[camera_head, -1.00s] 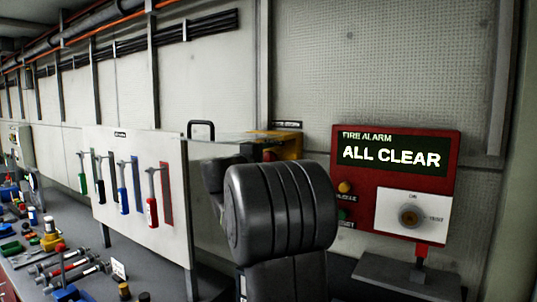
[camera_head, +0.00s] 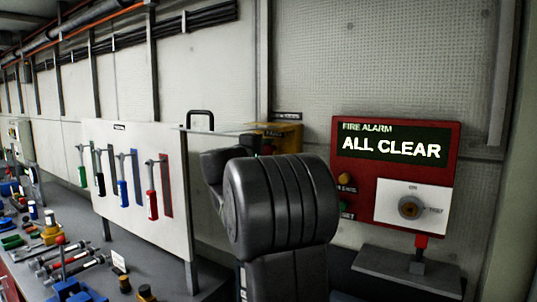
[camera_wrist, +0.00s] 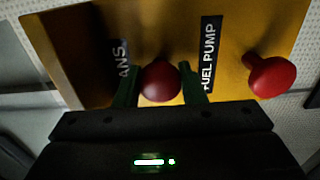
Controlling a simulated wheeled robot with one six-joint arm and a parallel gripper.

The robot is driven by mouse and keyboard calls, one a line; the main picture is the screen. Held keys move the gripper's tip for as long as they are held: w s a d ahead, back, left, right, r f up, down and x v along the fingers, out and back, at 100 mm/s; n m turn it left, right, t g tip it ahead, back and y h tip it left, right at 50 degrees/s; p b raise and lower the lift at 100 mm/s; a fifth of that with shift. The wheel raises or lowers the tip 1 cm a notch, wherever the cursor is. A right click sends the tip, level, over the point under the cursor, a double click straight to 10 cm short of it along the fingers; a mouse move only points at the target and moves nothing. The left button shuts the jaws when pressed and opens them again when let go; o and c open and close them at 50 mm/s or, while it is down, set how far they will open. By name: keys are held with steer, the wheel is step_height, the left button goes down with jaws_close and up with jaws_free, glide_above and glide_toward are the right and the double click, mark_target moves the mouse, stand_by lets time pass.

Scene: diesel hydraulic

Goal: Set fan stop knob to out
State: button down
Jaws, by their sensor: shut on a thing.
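The yellow stop box (camera_head: 288,134) is mounted on the wall in the head view, partly hidden behind my arm. In the wrist view its yellow face (camera_wrist: 228,50) carries two round red knobs. The fan stop knob (camera_wrist: 160,82) sits beside a partly covered label reading "ANS". My gripper (camera_wrist: 159,84) has a green finger on each side of this knob and is shut on it. The knob's stem is hidden, so I cannot tell whether it is in or out. In the head view my arm hides the knob and the fingertips.
The fuel pump knob (camera_wrist: 271,76) stands close to the right of my gripper in the wrist view, by its "FUEL PUMP" label (camera_wrist: 208,53). A red fire alarm panel (camera_head: 447,190) reads "ALL CLEAR". A tool board (camera_head: 135,225) and a cluttered bench are on the left.

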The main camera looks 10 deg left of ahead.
steer(key=shift+s+a+f, duration=0.15)
steer(key=shift+s+f, duration=0.05)
steer(key=shift+s, duration=0.1)
steer(key=shift+r, duration=0.1)
steer(key=c, duration=1)
jaws_free()
steer(key=shift+o, duration=0.3)
steer(key=shift+s, duration=0.15)
steer(key=shift+a, duration=0.1)
steer(key=b+v, duration=0.4)
steer(key=v, duration=1)
steer(key=shift+r, duration=0.1)
